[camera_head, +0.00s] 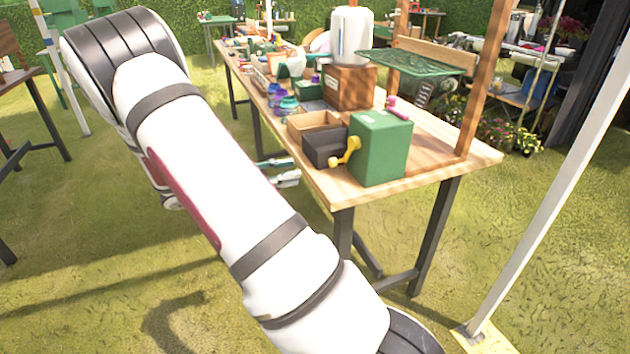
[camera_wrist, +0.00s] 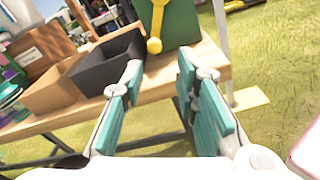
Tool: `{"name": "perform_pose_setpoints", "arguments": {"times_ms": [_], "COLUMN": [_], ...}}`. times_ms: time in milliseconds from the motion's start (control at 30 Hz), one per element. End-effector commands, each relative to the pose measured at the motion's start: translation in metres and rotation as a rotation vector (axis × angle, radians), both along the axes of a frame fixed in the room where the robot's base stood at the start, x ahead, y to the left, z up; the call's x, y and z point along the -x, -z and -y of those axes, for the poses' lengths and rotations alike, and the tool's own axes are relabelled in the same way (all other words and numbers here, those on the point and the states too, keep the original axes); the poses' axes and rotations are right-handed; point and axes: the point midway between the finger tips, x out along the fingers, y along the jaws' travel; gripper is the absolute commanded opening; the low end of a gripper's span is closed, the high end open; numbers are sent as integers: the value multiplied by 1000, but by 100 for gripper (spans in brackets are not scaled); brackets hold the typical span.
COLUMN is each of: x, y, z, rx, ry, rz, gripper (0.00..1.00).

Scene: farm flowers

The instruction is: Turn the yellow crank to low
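The yellow crank (camera_head: 346,152) is on the left face of a green box (camera_head: 379,147) at the near end of the wooden table. In the wrist view the crank (camera_wrist: 157,22) hangs down from the box (camera_wrist: 183,22), its round knob at the lower end. My gripper (camera_wrist: 160,78) is open and empty, its teal fingers spread apart. It is just off the table edge, below the crank and not touching it. In the head view the gripper (camera_head: 281,171) shows beside the table's left edge, with its wrist hidden behind my arm.
A dark open box (camera_head: 324,147) stands right beside the crank, with a wooden open box (camera_head: 313,122) behind it. A brown wooden box (camera_head: 349,87) with a white container stands farther back. The table's front corner (camera_head: 440,160) is bare. A white post (camera_head: 555,200) stands at right.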

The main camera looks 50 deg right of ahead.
Motion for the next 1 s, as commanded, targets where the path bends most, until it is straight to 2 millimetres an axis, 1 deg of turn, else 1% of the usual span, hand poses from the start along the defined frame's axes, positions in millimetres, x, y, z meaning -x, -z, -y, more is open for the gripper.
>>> {"name": "perform_pose_setpoints", "arguments": {"times_ms": [33,100,267,367,467,800,1000], "x": [-4,-9,-9,-2,6,37,49], "y": [10,14,16,16,16,16,16], "z": [3,6,13,23,38,97,120], "rx": [20,38,51,50,49,49,48], "ry": [-8,-21,-28,-24,-25,-24,-27], "rz": [-28,-50,-66,-66,-64,-64,-62], "gripper": [28,28,28,28,28,28,28]}}
